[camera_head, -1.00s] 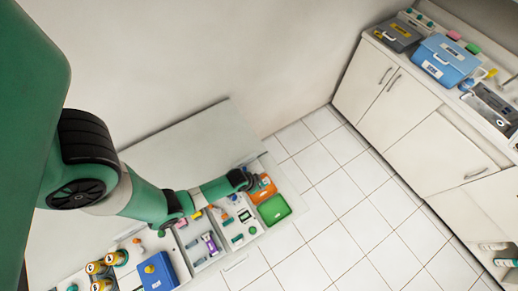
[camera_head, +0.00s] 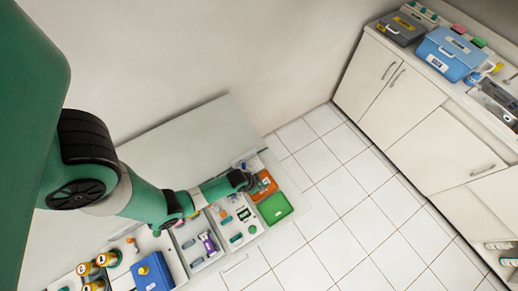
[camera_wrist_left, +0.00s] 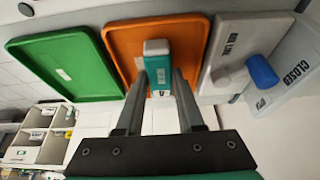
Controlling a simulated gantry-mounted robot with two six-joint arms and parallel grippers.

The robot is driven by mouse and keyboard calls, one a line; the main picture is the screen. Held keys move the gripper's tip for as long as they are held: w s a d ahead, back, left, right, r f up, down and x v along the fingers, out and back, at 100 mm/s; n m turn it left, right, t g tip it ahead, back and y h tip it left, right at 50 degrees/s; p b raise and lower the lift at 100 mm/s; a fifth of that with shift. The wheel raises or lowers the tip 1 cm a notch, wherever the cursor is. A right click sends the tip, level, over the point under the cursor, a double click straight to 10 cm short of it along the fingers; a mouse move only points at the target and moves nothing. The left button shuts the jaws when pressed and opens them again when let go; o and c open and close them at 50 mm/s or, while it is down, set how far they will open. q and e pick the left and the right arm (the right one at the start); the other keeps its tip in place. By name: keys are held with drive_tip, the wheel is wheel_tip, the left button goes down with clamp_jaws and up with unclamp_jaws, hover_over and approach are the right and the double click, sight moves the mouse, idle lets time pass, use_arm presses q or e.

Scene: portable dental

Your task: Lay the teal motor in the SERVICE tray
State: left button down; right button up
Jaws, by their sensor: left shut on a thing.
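My left gripper (camera_wrist_left: 158,85) is shut on the teal motor (camera_wrist_left: 159,72), a small teal block with a pale end and a white label. In the left wrist view it appears over the orange tray (camera_wrist_left: 117,40); whether the motor touches the tray is unclear. In the head view my left gripper (camera_head: 253,185) is at the orange tray (camera_head: 270,187), and the motor is too small to make out. A green tray (camera_wrist_left: 65,62) lies to its left in the wrist view. I cannot read which tray says SERVICE. My right gripper is out of view.
A grey tray (camera_wrist_left: 222,42) holding a blue-capped item (camera_wrist_left: 262,71) and a panel marked CLOSED (camera_wrist_left: 290,72) are at the right in the wrist view. Compartments with small parts (camera_head: 237,222) and a blue box (camera_head: 153,272) line the bench. Tiled floor lies beyond.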

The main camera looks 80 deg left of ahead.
use_arm(q)
drive_tip(key=shift+f, duration=0.1)
idle(0.3)
drive_tip(key=shift+c, duration=2.2)
unclamp_jaws()
drive_tip(key=p+v, duration=0.6)
drive_tip(key=v, duration=0.5)
drive_tip(key=shift+r, duration=0.3)
drive_tip(key=shift+s, duration=0.15)
